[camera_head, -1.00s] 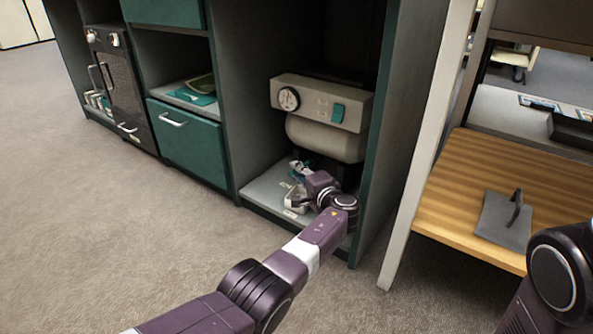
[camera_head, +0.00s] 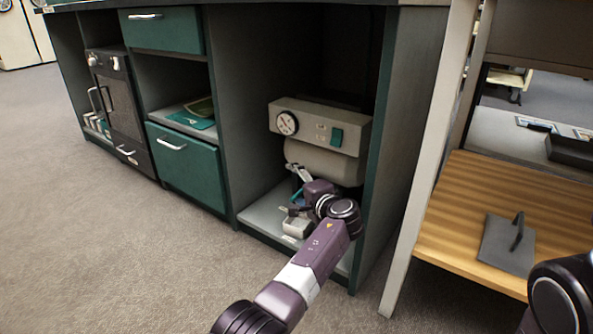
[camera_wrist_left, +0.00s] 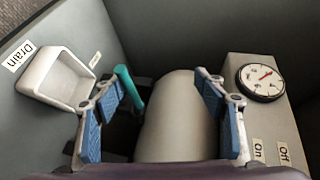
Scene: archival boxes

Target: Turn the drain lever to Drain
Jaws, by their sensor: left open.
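The drain lever (camera_wrist_left: 128,86) has a teal handle; in the left wrist view it stands just inside the left-hand finger of my left gripper (camera_wrist_left: 160,82). That gripper is open with blue pads, and its fingers are spread before the grey cylindrical tank (camera_wrist_left: 178,118). The lever seems to be apart from the other finger; contact with the near one cannot be told. A "Drain" label (camera_wrist_left: 18,57) is at the far left, with a smaller label (camera_wrist_left: 95,60) nearer the lever. In the head view, my left gripper (camera_head: 301,189) is low in the cabinet bay, partly hiding the lever.
A grey catch cup (camera_wrist_left: 62,80) stands beside the lever. The bay's side panel (camera_head: 395,150) stands close right of my arm. Open floor (camera_head: 120,240) lies left.

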